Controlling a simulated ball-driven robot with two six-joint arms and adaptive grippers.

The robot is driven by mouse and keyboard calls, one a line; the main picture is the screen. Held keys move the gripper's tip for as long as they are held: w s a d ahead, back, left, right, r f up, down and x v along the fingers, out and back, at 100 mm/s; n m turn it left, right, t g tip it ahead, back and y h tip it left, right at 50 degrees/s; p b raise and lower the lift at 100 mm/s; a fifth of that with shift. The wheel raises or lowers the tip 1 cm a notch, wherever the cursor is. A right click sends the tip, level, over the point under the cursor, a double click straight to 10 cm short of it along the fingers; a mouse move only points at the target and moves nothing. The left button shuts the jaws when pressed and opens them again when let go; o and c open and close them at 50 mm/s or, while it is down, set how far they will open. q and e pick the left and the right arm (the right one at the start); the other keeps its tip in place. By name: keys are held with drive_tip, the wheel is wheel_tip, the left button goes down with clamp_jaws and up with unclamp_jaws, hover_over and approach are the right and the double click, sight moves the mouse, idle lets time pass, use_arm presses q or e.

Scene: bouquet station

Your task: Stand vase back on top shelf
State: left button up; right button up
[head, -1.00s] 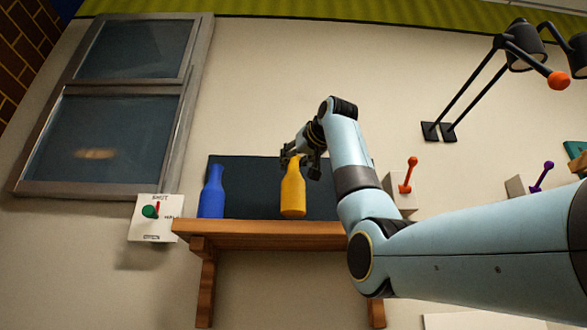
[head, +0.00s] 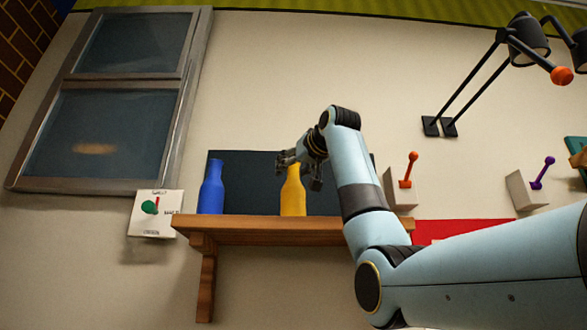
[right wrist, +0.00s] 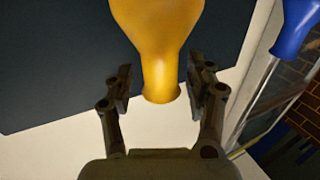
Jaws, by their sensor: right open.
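A yellow vase (head: 293,197) stands upright on the wooden shelf (head: 280,231), in front of a dark panel. My right gripper (head: 299,171) is at its neck, coming from above and the right. In the right wrist view the vase's neck (right wrist: 161,75) lies between the two fingers of my right gripper (right wrist: 160,80). The fingers are open, with a gap on each side of the neck. The vase's base is out of that view. My left gripper is not in view.
A blue vase (head: 211,188) stands on the shelf to the left; it also shows in the right wrist view (right wrist: 298,25). A switch plate (head: 155,213) is on the wall below the window (head: 105,135). An orange-handled lever (head: 407,175) is right of my forearm.

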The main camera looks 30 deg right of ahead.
drive_tip(key=shift+r, duration=0.1)
drive_tip(key=shift+s+r, duration=0.1)
drive_tip(key=shift+s, duration=0.05)
drive_tip(key=s+a+b, duration=0.2)
drive_tip(key=s+b, duration=0.4)
drive_tip(key=s, duration=0.5)
drive_tip(key=shift+s, duration=0.35)
drive_tip(key=shift+w, duration=0.1)
